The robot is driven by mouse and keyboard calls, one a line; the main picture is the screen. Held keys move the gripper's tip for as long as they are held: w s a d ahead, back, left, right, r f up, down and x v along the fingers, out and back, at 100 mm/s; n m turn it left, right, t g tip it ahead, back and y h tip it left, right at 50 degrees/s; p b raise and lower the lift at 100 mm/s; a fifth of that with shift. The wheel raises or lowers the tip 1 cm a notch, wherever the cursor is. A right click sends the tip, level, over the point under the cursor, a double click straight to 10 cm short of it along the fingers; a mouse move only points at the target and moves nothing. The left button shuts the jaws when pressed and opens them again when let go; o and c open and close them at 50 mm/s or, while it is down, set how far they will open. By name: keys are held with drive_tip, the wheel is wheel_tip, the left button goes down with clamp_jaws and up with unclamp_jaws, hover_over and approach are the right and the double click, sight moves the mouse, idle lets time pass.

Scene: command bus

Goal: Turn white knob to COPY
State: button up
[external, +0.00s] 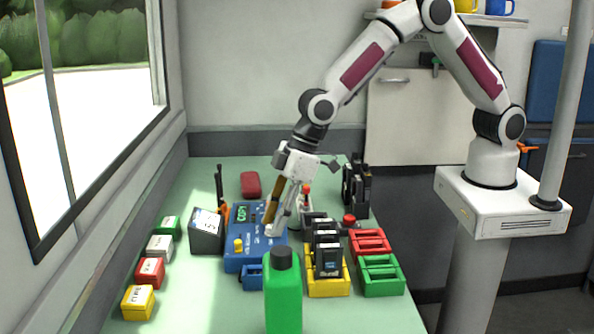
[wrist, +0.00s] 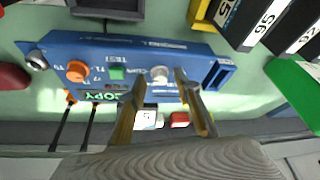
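The blue panel box (external: 240,264) sits on the green table, and its face fills much of the wrist view (wrist: 140,48). The white knob (wrist: 160,73) is on its face, right of a green button (wrist: 117,73) and an orange knob (wrist: 76,71). The panel's lit green display (wrist: 98,97) appears to read COPY. My gripper (wrist: 161,82) is pointed down at the panel, with one finger on each side of the white knob. Small gaps seem to show between fingers and knob.
A green bottle (external: 283,298) stands in front of the panel. A yellow rack (external: 328,283) with black modules, and red (external: 370,243) and green (external: 380,277) crates, are at right. A dark-sided box (external: 206,232) and several coloured blocks (external: 150,272) are at left.

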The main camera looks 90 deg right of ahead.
drive_tip(key=shift+w+d+n+g+y, duration=0.1)
drive_tip(key=shift+n+g+y, duration=0.2)
drive_tip(key=shift+n, duration=0.75)
drive_tip(key=shift+d+n+g+y, duration=0.15)
drive_tip(key=shift+n+y, duration=0.25)
drive_tip(key=shift+n, duration=0.65)
drive_tip(key=v, duration=0.8)
drive_tip(key=s+d+r+m, duration=0.2)
drive_tip(key=s+d, duration=0.1)
drive_tip(key=s, duration=0.4)
drive_tip(key=s+d+r+m+g+h, duration=0.1)
drive_tip(key=s+d+r+m, duration=0.1)
drive_tip(key=s, duration=0.5)
drive_tip(key=s+d+r+m+g, duration=0.1)
drive_tip(key=s+d, duration=0.3)
drive_tip(key=s, duration=0.4)
drive_tip(key=shift+r+m+h, duration=0.4)
drive_tip(key=shift+r+m, duration=0.1)
drive_tip(key=shift+r, duration=0.05)
drive_tip(key=shift+s+d, duration=0.1)
